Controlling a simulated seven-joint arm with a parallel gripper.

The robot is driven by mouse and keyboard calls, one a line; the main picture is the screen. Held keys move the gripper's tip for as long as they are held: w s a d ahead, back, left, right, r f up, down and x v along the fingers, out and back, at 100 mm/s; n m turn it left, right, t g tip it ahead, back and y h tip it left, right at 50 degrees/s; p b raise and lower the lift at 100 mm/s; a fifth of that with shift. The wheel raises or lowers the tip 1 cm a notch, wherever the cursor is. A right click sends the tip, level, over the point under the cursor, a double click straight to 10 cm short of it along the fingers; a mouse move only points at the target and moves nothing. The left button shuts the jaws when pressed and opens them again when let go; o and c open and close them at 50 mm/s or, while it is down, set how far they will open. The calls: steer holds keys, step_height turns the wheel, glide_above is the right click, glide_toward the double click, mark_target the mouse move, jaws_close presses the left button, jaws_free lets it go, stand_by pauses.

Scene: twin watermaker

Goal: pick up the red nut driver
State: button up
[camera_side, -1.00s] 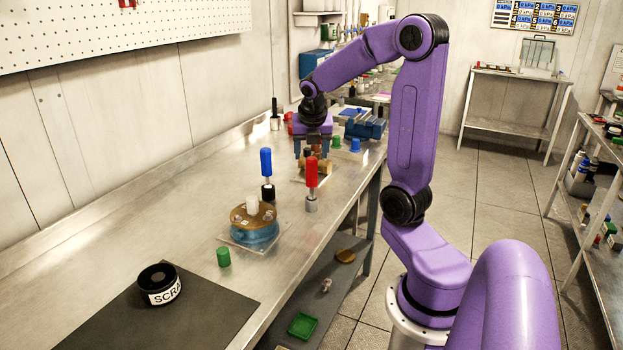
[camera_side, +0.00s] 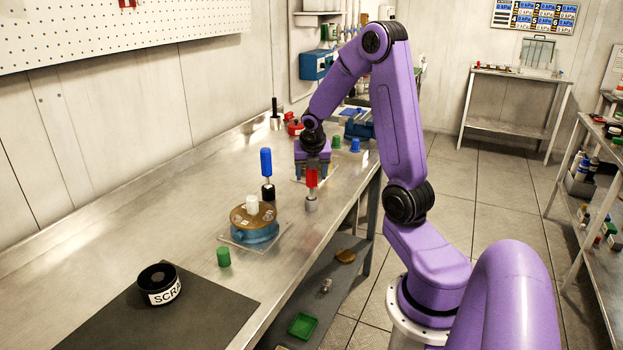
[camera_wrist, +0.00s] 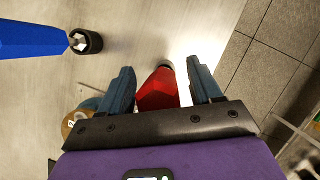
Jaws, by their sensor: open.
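The red nut driver (camera_side: 311,178) stands upright on the metal bench, its silver socket end down. My gripper (camera_side: 311,180) is over it from above, with the top of the red handle between or just below the fingers in the side view. In the wrist view the red handle (camera_wrist: 158,90) sits between the two blue-grey fingers (camera_wrist: 160,88), with a visible gap on each side. The fingers are open and hold nothing.
A blue nut driver (camera_side: 266,165) stands close to the left. A blue and brown round housing (camera_side: 254,228), a green cap (camera_side: 223,257) and a black scrap cup (camera_side: 158,283) are nearer. The bench's right edge is close.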

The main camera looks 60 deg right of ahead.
steer(key=c, duration=1)
